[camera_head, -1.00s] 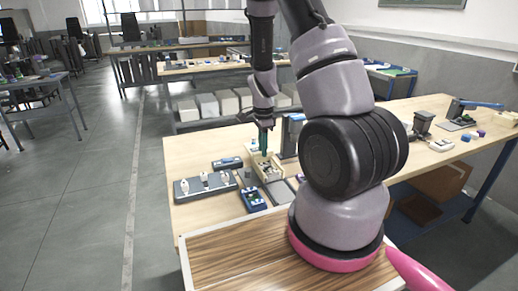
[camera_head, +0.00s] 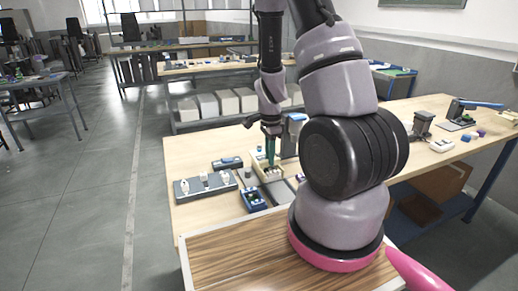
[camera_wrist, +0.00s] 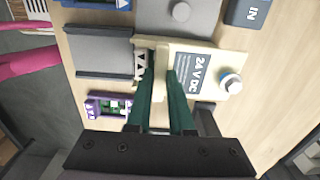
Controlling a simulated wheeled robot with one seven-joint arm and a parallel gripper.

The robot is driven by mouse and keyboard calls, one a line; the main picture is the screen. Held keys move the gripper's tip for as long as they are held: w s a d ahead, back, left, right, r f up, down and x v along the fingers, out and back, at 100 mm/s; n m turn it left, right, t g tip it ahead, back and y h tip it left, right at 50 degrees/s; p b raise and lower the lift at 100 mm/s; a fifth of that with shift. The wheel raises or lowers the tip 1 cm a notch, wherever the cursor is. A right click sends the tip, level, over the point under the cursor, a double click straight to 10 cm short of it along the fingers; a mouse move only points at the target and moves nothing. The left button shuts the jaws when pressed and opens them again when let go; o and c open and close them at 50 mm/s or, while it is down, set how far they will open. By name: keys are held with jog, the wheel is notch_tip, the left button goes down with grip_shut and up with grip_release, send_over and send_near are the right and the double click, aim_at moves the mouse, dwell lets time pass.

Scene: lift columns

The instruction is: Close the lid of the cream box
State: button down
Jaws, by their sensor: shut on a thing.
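The cream box (camera_wrist: 219,60) has a dark "24 V DC" label and a round knob on its right part in the wrist view. White parts with black triangles show in an opening at its left. In the head view the box (camera_head: 260,174) stands on the bench, partly hidden by my arm. My gripper (camera_wrist: 161,72) has two green fingers over the box, close together, shut on a narrow cream part of it. I cannot tell clearly whether this part is the lid, because the fingers hide much of it. The gripper (camera_head: 271,162) points down in the head view.
A grey plate (camera_wrist: 98,55) lies left of the box. A purple-framed module (camera_wrist: 108,107) is below it. A blue device (camera_head: 254,198) and a grey switch panel (camera_head: 205,187) are close by on the bench. Bare wood shows at the bench's front left.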

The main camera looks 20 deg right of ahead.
jog(key=shift+s, duration=1.55)
jog(key=c, duration=0.8)
grip_release()
jog(key=shift+c, duration=0.2)
notch_tip(320, 180, up, 6)
